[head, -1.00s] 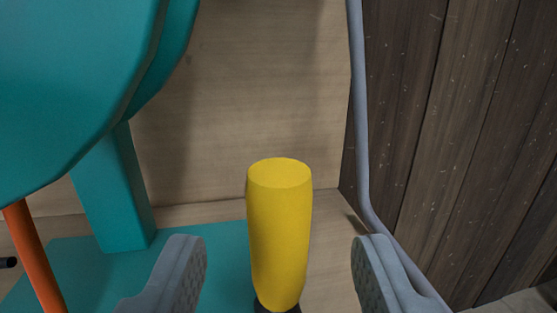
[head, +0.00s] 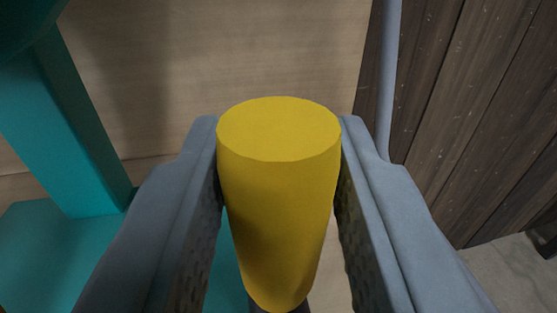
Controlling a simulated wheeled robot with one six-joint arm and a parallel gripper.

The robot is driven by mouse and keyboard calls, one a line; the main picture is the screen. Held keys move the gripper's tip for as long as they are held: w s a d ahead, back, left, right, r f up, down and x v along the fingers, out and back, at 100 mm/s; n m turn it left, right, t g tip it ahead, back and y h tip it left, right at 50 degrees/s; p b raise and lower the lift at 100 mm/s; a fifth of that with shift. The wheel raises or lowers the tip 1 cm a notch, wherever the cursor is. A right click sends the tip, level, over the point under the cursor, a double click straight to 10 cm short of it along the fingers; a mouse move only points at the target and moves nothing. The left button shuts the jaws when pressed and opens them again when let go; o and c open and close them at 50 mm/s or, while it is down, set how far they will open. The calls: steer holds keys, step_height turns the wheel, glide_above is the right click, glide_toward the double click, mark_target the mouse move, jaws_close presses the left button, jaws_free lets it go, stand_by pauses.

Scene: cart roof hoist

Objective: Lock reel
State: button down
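A yellow handle (head: 278,200) stands upright in the middle of the head view, with a dark collar at its lower end. My gripper (head: 278,150) has one grey finger on each side of the handle. Both fingers lie close against its sides and look closed on it. The teal reel stand (head: 75,130) is at the left, rising from a teal base plate (head: 60,250). Only a corner of the large teal reel body (head: 25,22) shows at the top left. The handle's foot is mostly hidden.
A pale wooden panel (head: 220,60) stands behind the handle. A grey-blue pipe or cable (head: 388,80) runs down at the right, in front of a dark plank wall (head: 470,110). Grey ground (head: 510,270) and a dark object (head: 543,240) show at the lower right.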

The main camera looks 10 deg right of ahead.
steer(key=shift+d+f+m+g, duration=0.2)
steer(key=shift+d+m, duration=0.55)
steer(key=shift+m, duration=0.3)
steer(key=shift+d+f+m+g, duration=0.1)
steer(key=shift+d+m+g, duration=0.1)
steer(key=shift+d+m, duration=0.7)
steer(key=shift+a, duration=0.2)
steer(key=c, duration=1.1)
jaws_free()
steer(key=shift+r, duration=0.1)
step_height(320, 180, up, 10)
steer(key=shift+f, duration=0.1)
